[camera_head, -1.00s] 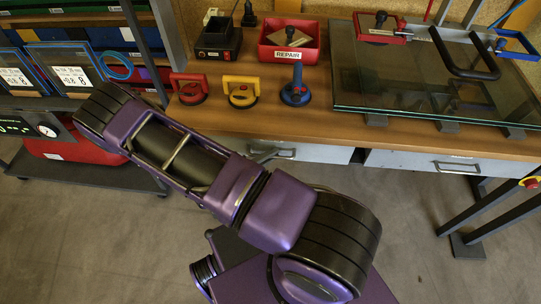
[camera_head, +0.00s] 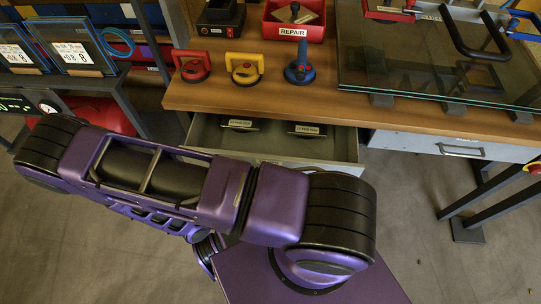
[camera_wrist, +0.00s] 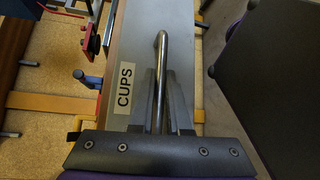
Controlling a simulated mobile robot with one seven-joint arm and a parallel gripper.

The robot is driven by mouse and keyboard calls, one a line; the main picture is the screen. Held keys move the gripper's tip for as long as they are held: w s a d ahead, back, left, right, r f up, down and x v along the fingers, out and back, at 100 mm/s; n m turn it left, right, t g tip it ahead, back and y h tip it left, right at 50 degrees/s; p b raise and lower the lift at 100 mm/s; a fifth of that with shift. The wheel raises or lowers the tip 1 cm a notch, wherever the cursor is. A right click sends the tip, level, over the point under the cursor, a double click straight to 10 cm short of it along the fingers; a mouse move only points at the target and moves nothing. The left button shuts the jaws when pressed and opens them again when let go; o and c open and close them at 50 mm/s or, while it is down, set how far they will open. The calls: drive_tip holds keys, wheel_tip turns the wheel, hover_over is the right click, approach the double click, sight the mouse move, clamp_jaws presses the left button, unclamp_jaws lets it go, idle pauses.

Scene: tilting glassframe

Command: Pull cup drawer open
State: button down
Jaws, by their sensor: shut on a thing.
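The cup drawer (camera_head: 272,148) stands open under the workbench, with its inside showing in the head view. Two dark labelled items (camera_head: 240,125) (camera_head: 307,130) lie in it near the back. In the wrist view the grey drawer front (camera_wrist: 132,42) carries a CUPS label (camera_wrist: 124,88) and a metal bar handle (camera_wrist: 161,58). My gripper (camera_wrist: 162,90) is shut on this handle, one finger on each side. My arm hides the gripper, the handle and the left part of the drawer front in the head view.
Red, yellow and blue suction lifters (camera_head: 192,66) (camera_head: 245,68) (camera_head: 300,66) stand on the workbench (camera_head: 215,97). Glass panes (camera_head: 430,75) lie to their right. A second drawer (camera_head: 458,148) is closed at right. A shelf rack stands left. The floor in front is bare.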

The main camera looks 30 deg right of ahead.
drive_tip(key=s+a+b, duration=0.1)
drive_tip(key=s+a, duration=0.6)
drive_tip(key=s, duration=0.3)
drive_tip(key=c, duration=0.9)
unclamp_jaws()
drive_tip(key=shift+d, duration=0.1)
drive_tip(key=v, duration=1.7)
drive_tip(key=shift+s+a+r, duration=0.1)
drive_tip(key=shift+s+a, duration=0.05)
drive_tip(key=shift+a, duration=0.1)
